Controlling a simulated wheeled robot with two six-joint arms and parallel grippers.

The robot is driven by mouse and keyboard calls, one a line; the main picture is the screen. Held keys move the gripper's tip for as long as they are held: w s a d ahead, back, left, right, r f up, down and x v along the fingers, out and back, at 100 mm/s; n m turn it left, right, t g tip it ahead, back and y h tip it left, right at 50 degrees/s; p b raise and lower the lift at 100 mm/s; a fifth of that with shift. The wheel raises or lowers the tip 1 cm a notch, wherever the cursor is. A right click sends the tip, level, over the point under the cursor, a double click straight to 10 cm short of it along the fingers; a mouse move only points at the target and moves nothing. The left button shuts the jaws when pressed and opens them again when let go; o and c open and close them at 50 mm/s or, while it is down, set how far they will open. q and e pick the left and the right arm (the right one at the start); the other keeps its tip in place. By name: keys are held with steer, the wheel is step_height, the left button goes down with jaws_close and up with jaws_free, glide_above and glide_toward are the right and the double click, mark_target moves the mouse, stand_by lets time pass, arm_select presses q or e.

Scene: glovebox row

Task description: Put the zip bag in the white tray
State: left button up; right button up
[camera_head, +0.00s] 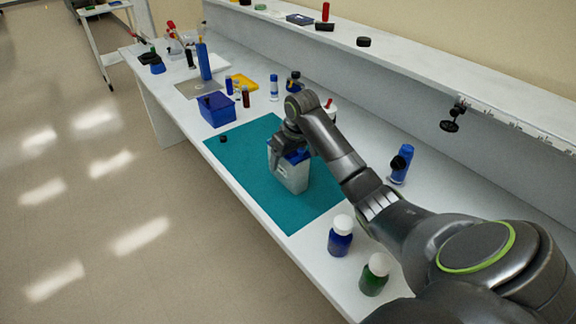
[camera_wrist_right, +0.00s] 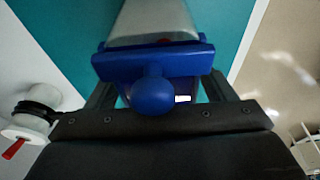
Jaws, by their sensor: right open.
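A pale, block-like bag with a blue top bar, which looks like the zip bag (camera_head: 290,177), stands on the teal mat (camera_head: 240,165). My right gripper (camera_head: 287,151) is over its top. In the right wrist view the blue bar and round blue knob of the bag (camera_wrist_right: 153,62) lie between the fingers of my open right gripper (camera_wrist_right: 160,88). I cannot tell whether the fingers touch it. My left gripper is not in view.
A blue box (camera_head: 216,109), a yellow tray (camera_head: 243,83) and a tall blue bottle (camera_head: 204,61) stand beyond the mat. White-capped blue (camera_head: 340,237) and green (camera_head: 374,276) bottles stand near my arm. A shelf (camera_head: 400,62) runs along the right. The mat's front is clear.

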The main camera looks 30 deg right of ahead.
steer(key=shift+x, duration=1.1)
steer(key=shift+r, duration=0.1)
steer(key=c, duration=1.2)
